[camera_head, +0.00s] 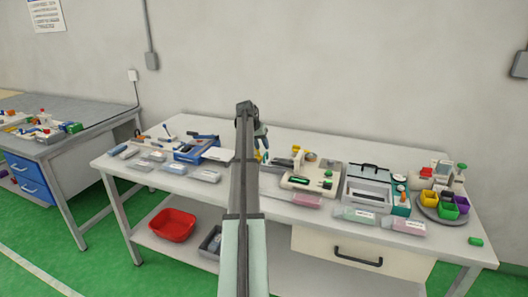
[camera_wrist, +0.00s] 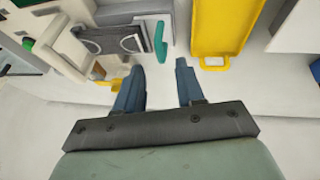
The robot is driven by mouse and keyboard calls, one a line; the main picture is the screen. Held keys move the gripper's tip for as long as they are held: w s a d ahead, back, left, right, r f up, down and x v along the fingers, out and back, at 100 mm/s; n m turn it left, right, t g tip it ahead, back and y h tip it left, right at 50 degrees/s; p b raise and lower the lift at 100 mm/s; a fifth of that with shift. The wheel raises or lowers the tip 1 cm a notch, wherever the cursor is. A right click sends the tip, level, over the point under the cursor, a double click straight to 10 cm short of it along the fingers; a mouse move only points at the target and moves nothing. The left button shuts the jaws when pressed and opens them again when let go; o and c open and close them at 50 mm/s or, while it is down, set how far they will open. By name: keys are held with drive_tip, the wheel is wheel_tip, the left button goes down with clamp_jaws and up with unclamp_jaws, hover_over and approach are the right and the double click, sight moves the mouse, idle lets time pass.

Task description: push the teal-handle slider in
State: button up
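The teal handle (camera_wrist: 160,42) shows in the wrist view at the upper middle, upright beside a pale machine with a dark framed panel (camera_wrist: 115,40). I cannot make out this handle in the head view, where my arm covers part of the bench. My gripper (camera_wrist: 159,75) is open, with its two blue-grey fingers apart and nothing between them. The handle lies just beyond the fingertips, roughly in line with the gap; I see no contact. In the head view my gripper (camera_head: 262,143) is mostly hidden behind my arm, over the middle of the bench.
A yellow tray (camera_wrist: 222,25) with a loop handle lies right of the teal handle, close to the right finger. A yellow-orange part (camera_wrist: 100,71) is near the left finger. The bench (camera_head: 150,178) also carries a blue device (camera_head: 195,150) and coloured cups (camera_head: 446,210).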

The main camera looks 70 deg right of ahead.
drive_tip(key=shift+x, duration=2.2)
clamp_jaws()
